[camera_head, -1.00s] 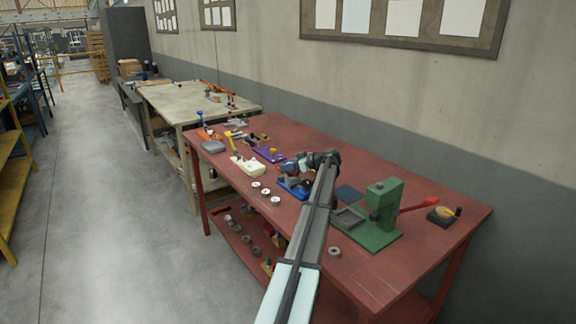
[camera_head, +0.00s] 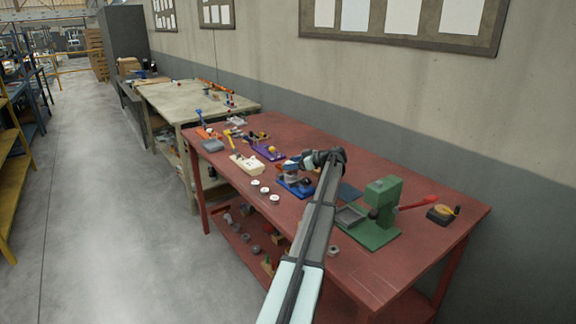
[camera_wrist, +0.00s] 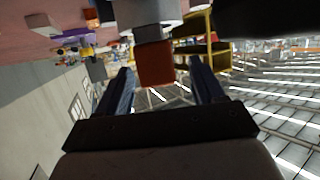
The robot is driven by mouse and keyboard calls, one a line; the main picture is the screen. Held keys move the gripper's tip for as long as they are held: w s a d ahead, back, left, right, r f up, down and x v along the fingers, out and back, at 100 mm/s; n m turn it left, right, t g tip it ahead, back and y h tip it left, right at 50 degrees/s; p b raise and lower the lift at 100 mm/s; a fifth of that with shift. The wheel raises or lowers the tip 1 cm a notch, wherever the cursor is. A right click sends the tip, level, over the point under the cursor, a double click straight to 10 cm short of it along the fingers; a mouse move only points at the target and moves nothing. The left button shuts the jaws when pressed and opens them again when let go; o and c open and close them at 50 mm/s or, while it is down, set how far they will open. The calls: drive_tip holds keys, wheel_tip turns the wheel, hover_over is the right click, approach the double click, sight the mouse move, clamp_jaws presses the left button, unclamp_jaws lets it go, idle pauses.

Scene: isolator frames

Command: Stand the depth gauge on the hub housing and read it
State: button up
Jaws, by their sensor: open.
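My gripper (camera_head: 293,165) is over the middle of the red bench, above a blue-based fixture (camera_head: 295,187). In the wrist view its two dark blue fingers (camera_wrist: 160,88) are apart. A red-orange block (camera_wrist: 155,63) under a pale grey body (camera_wrist: 155,14) shows in the gap between them; I cannot tell whether it touches a finger. I cannot tell for sure which thing is the depth gauge or which is the hub housing. My arm hides part of the bench.
Several pale rings (camera_head: 265,190) lie near the front edge. A green press (camera_head: 380,212) with a red lever stands right of my arm. A cream block (camera_head: 246,163) and a purple-based fixture (camera_head: 267,152) stand to the left. The lower shelf holds loose parts.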

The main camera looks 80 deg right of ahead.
drive_tip(key=v, duration=1.1)
